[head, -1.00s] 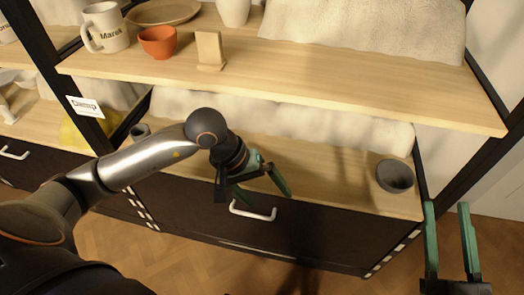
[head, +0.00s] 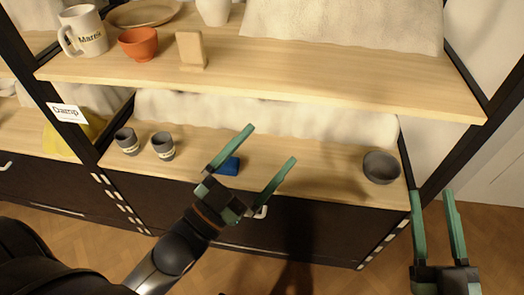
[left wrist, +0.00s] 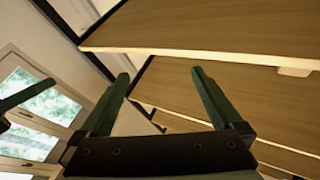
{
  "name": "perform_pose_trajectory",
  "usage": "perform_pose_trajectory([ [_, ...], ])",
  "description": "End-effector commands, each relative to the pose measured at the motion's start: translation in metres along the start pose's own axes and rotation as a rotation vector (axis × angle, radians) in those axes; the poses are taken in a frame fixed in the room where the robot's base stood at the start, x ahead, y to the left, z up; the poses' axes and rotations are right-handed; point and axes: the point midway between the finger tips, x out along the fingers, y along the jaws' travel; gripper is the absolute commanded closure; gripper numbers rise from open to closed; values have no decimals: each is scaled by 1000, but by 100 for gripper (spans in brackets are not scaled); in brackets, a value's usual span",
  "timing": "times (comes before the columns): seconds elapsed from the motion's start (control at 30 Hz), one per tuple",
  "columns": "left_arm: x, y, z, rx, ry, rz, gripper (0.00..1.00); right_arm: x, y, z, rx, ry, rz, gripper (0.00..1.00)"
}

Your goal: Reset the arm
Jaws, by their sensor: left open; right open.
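My left gripper (head: 270,145) is open and empty. Its fingers point up and right in front of the lower shelf (head: 320,172), at the height of the shelf's front part. It also shows open in the left wrist view (left wrist: 161,74), with nothing between its fingers. My right gripper (head: 433,193) is open and empty at the right, beside the shelf unit, fingers pointing up. A small blue object (head: 229,167) lies on the lower shelf, partly hidden behind a left finger; I cannot tell what it is.
Two grey cups (head: 163,147) stand left on the lower shelf, a grey bowl (head: 381,167) at its right. The upper shelf (head: 300,72) holds a mug (head: 86,33), an orange bowl (head: 138,44) and a wooden block (head: 191,50). Bare floor (head: 480,235) lies at right.

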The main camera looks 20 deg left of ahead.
Motion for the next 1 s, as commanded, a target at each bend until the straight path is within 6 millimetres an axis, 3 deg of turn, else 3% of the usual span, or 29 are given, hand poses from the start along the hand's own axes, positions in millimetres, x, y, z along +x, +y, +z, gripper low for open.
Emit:
perform_pose_trajectory([
  [0.57,3,-2,0,-11,-38,0,0,2,2,2,7,-43,-1,53],
  [0.77,4,-8,16,-69,-254,-6,0,3,8,18,67,-258,6,53],
  [1.0,-26,-5,49,-166,-596,-12,0,-26,5,50,164,-600,13,53],
])
